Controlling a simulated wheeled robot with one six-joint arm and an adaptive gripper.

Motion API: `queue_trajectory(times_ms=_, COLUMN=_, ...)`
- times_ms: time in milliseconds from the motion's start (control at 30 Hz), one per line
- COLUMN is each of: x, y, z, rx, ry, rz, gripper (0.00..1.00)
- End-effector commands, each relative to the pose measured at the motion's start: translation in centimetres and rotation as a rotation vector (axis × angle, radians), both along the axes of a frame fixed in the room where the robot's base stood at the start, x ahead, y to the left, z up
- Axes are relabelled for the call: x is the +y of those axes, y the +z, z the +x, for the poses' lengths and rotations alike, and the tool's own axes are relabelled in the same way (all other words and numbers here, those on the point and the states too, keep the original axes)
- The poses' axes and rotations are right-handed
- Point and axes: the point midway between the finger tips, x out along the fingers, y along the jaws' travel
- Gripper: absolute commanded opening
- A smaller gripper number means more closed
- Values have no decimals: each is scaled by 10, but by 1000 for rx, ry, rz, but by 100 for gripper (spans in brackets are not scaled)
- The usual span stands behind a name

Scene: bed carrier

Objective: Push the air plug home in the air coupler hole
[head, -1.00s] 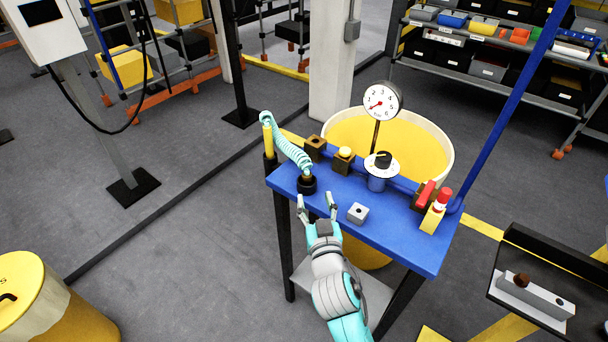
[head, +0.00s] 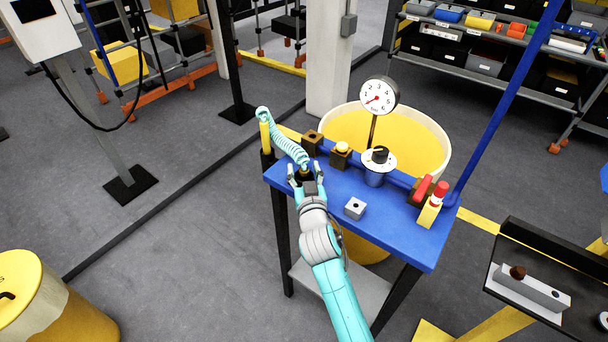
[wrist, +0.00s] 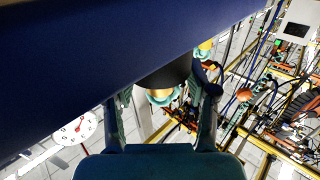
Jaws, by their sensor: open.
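The black air coupler (wrist: 166,74) stands on the blue bench. In the wrist view a brass-coloured end, which looks like the air plug (wrist: 160,94), shows at its mouth with a pale teal ring of hose. How deep the plug sits cannot be told. In the head view the teal coiled hose (head: 284,138) runs down to this spot, where my gripper hides most of the coupler. My gripper (head: 304,174) is open at the bench's left end, its fingers to either side of the plug and coupler. The wrist view also shows both fingers (wrist: 168,100) apart, with no clear contact.
The blue bench (head: 400,232) also carries a grey block (head: 355,208), a yellow button (head: 342,149), a black knob on a white dial (head: 379,158), a pressure gauge (head: 378,97) and a red-handled valve (head: 423,190). A yellow post (head: 265,135) stands at the left corner.

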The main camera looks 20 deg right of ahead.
Motion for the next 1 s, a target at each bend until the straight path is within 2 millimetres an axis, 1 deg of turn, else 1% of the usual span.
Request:
queue_trajectory(times_ms=133, x=0, y=0, z=0, rx=0, ry=0, rz=0, gripper=57)
queue_trajectory(times_ms=167, x=0, y=0, z=0, rx=0, ry=0, rz=0, gripper=55)
queue_trajectory(times_ms=200, x=0, y=0, z=0, rx=0, ry=0, rz=0, gripper=45)
queue_trajectory(times_ms=267, x=0, y=0, z=0, rx=0, ry=0, rz=0, gripper=30)
queue_trajectory(times_ms=300, x=0, y=0, z=0, rx=0, ry=0, rz=0, gripper=20)
queue_trajectory(times_ms=367, x=0, y=0, z=0, rx=1, ry=0, rz=0, gripper=5)
queue_trajectory(times_ms=400, x=0, y=0, z=0, rx=1, ry=0, rz=0, gripper=0)
queue_trajectory(times_ms=667, x=0, y=0, z=0, rx=0, ry=0, rz=0, gripper=0)
queue_trajectory(times_ms=767, x=0, y=6, z=0, rx=-1, ry=-1, rz=1, gripper=0)
queue_trajectory(times_ms=867, x=0, y=19, z=0, rx=-4, ry=-1, rz=1, gripper=0)
queue_trajectory(times_ms=1000, x=0, y=47, z=0, rx=-5, ry=-1, rz=1, gripper=0)
